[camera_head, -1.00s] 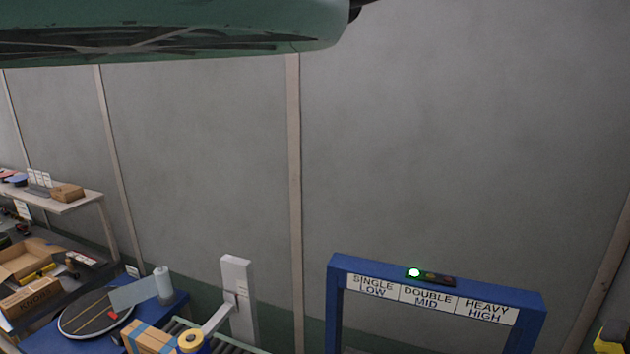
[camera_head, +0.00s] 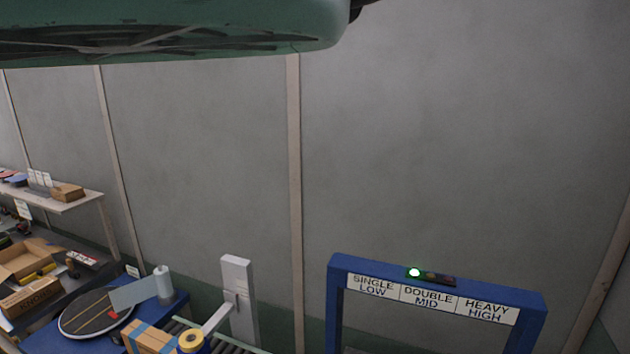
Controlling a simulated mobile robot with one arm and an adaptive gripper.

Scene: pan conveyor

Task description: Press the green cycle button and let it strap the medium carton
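A blue strapping arch (camera_head: 338,290) stands at the lower right. Its label strip (camera_head: 430,301) reads SINGLE LOW, DOUBLE MID, HEAVY HIGH. A small light bar (camera_head: 431,277) on top has its left, green lamp lit. A brown carton with blue tape or strap (camera_head: 150,339) shows at the bottom edge on the left; I cannot tell whether it is the medium carton. No green cycle button can be made out. My gripper is not in view.
A roller conveyor (camera_head: 250,348) runs along the bottom, with a white post (camera_head: 238,300) and a yellow-and-blue roll (camera_head: 192,342) nearby. A blue table with a round turntable (camera_head: 92,312), a bench with an open box (camera_head: 25,258) and a shelf (camera_head: 75,204) stand left. A grey wall lies behind.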

